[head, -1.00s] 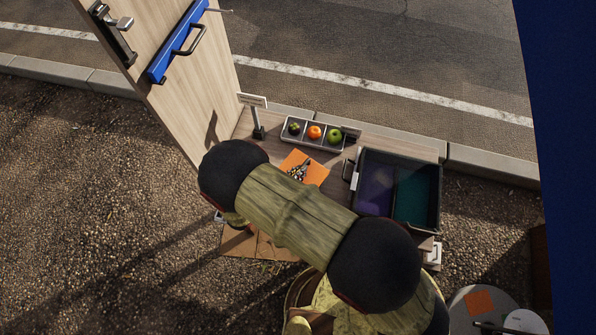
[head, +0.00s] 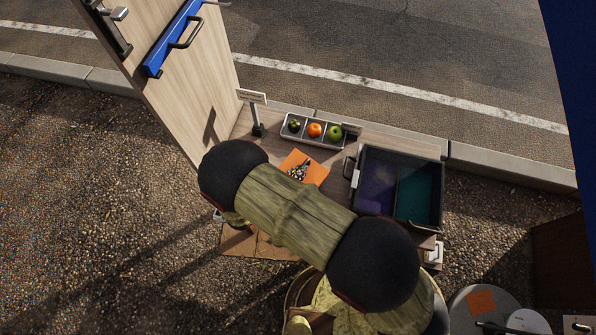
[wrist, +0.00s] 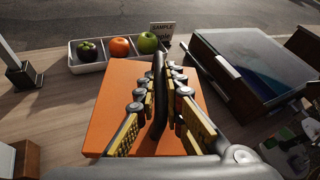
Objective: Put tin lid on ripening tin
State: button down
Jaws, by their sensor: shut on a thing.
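My gripper (wrist: 165,85) is shut on a thin dark piece (wrist: 159,70) that stands upright, edge-on, between its fingers. It may be the tin lid, but its face is hidden. In the head view my gripper (head: 299,171) shows small over an orange square (head: 314,174), partly behind my arm. The orange square (wrist: 105,115) lies beneath the fingers in the wrist view. I cannot make out a tin for certain. A dark bin (head: 442,200) with a purple and a green compartment stands to the right; it also shows in the wrist view (wrist: 222,72).
A three-part tray (head: 313,144) holds a dark fruit, an orange fruit and a green fruit at the back. A sign (head: 256,115) stands left of it, near a tall wooden panel (head: 190,90). A round grey surface (head: 462,310) is at lower right.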

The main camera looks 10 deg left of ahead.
jog(key=c, duration=1.8)
grip_release()
jog(key=shift+o, duration=0.8)
jog(key=o, duration=0.6)
